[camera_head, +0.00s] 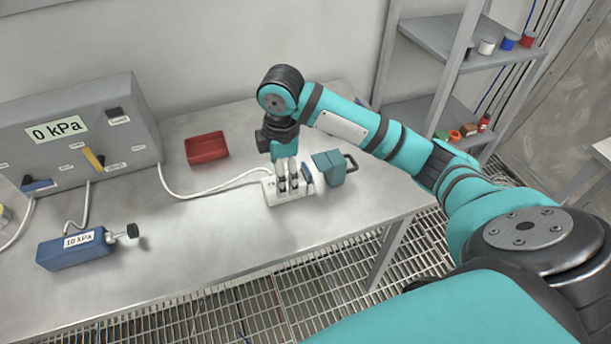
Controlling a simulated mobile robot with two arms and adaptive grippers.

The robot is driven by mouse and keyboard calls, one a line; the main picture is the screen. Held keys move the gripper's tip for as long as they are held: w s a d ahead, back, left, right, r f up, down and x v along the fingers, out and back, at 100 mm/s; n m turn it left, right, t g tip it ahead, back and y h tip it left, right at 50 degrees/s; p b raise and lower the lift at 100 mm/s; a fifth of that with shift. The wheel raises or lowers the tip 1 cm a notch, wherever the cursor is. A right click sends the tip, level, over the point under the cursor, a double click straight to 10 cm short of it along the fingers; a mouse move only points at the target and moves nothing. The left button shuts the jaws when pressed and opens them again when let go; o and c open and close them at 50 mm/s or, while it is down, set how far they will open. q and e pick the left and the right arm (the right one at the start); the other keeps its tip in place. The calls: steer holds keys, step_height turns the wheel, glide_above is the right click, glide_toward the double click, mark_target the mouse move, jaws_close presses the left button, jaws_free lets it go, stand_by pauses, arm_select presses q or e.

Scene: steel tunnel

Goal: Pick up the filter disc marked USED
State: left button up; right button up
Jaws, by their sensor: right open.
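My right gripper (289,184) points down over a white block (290,200) on the steel table. It is open, with its fingertips close to the block's top. No marking USED can be read in this view, and I cannot tell whether a filter disc is among the parts at the block. The fingers hide part of the block's top. My left gripper is not in view.
A teal case (333,168) with a dark handle stands right of the block. A red tray (207,149), a grey panel marked 0 kPa (75,135) and a blue box marked 10 kPa (80,250) are to the left. A white hose (215,190) reaches the block. The front table is clear.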

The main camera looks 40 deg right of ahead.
steer(key=w+d+r, duration=0.2)
steer(key=d+r, duration=0.6)
steer(key=r, duration=0.2)
steer(key=p, duration=0.2)
glide_above(306, 168)
steer(key=shift+n+g, duration=0.3)
steer(key=shift+g, duration=0.1)
steer(key=f, duration=1.1)
steer(key=shift+s+a, duration=0.2)
steer(key=shift+s, duration=0.1)
steer(key=f, duration=0.1)
steer(key=f+p, duration=0.1)
steer(key=f, duration=0.1)
steer(key=f+p, duration=0.1)
steer(key=f, duration=0.1)
steer(key=shift+w+d, duration=0.2)
steer(key=shift+w, duration=0.05)
steer(key=shift+f, duration=0.3)
steer(key=shift+c, duration=0.4)
steer(key=c, duration=1)
steer(key=shift+r, duration=0.1)
